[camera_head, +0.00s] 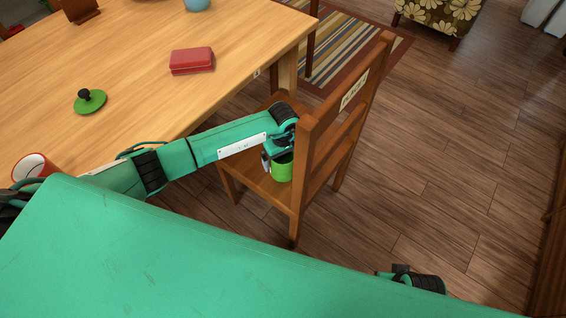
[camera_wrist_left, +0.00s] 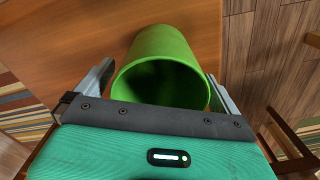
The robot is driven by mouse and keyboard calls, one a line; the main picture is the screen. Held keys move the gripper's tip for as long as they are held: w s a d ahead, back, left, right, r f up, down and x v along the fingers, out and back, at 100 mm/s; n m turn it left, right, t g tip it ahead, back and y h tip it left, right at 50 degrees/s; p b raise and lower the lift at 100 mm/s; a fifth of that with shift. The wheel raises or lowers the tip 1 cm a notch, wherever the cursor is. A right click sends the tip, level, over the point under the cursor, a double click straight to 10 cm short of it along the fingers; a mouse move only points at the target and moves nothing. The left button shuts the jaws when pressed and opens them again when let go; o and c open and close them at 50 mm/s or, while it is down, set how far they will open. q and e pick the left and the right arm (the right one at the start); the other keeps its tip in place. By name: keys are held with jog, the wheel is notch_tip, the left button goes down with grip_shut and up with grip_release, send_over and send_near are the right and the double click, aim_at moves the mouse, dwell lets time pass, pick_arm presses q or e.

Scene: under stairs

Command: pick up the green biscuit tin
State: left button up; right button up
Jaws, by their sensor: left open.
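The green biscuit tin (camera_head: 282,168) stands on the seat of the wooden chair (camera_head: 252,185). In the left wrist view the tin (camera_wrist_left: 163,62) looks like an open-topped cylinder with a dark inside. My left gripper (camera_head: 273,160) is at the tin, and its forearm partly hides the chair seat. In the wrist view the left gripper (camera_wrist_left: 160,72) is open, with one finger on each side of the tin. Whether either finger touches it I cannot tell.
The chair's tall back (camera_head: 345,100) rises close to the right of the gripper. The wooden table (camera_head: 140,60) holds a red box (camera_head: 192,60), a green lid with a black knob (camera_head: 90,103) and a red-and-white cup (camera_head: 33,168). Wood floor (camera_head: 450,150) at right is clear.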

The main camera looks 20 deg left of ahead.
pick_arm(q)
jog(key=shift+f, duration=0.2)
jog(key=c, duration=1)
jog(key=shift+r, duration=0.1)
notch_tip(320, 180, up, 10)
jog(key=o, duration=0.4)
jog(key=shift+c, duration=0.2)
jog(key=c, duration=0.7)
